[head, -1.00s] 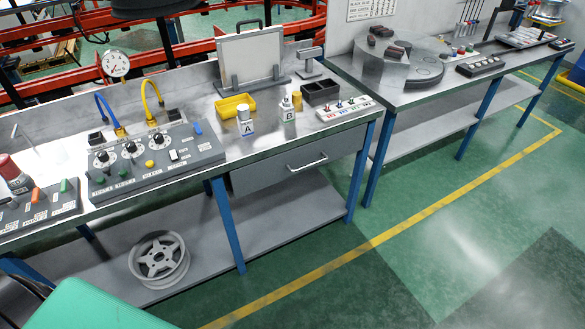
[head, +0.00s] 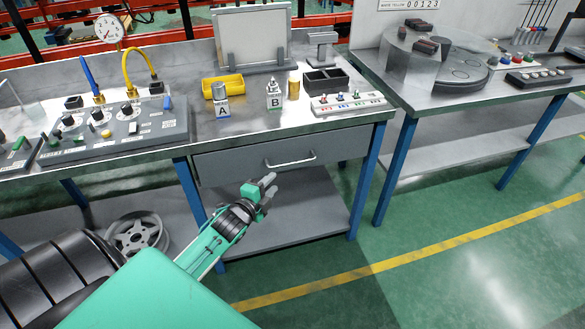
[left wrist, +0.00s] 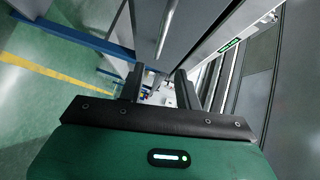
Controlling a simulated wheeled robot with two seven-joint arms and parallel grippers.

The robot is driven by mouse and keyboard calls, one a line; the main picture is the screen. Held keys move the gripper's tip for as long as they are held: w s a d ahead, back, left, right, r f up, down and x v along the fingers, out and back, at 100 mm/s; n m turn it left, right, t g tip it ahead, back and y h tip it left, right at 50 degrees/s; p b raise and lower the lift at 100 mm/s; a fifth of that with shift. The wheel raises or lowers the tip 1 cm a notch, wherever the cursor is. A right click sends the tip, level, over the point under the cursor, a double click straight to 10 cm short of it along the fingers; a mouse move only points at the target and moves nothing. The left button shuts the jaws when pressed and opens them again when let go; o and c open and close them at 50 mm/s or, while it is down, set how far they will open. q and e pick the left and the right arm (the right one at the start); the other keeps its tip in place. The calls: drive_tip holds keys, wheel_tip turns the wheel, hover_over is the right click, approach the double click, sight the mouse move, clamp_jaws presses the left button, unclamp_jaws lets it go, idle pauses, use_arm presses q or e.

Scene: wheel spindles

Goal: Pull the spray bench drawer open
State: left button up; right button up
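The spray bench drawer (head: 235,166) is a grey front under the bench top, between the blue legs. It looks shut. Its silver bar handle (head: 290,160) runs across the middle of the front. My left gripper (head: 268,186) is just below and in front of the drawer, a little left of the handle, and apart from it. In the left wrist view the two dark fingers of my left gripper (left wrist: 159,90) stand apart with nothing between them. The handle bar (left wrist: 168,28) shows beyond the fingertips there. My right gripper is in neither view.
A blue leg (head: 190,192) stands left of the drawer. A wheel (head: 137,236) lies on the lower shelf. The floor in front is clear.

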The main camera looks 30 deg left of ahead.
sight(293, 162)
use_arm(q)
drive_tip(key=w, duration=0.4)
drive_tip(key=w+f, duration=0.1)
drive_tip(key=w, duration=0.7)
drive_tip(key=shift+w+a+f, duration=0.3)
drive_tip(key=shift+a+f, duration=0.1)
drive_tip(key=shift+w, duration=0.45)
clamp_jaws()
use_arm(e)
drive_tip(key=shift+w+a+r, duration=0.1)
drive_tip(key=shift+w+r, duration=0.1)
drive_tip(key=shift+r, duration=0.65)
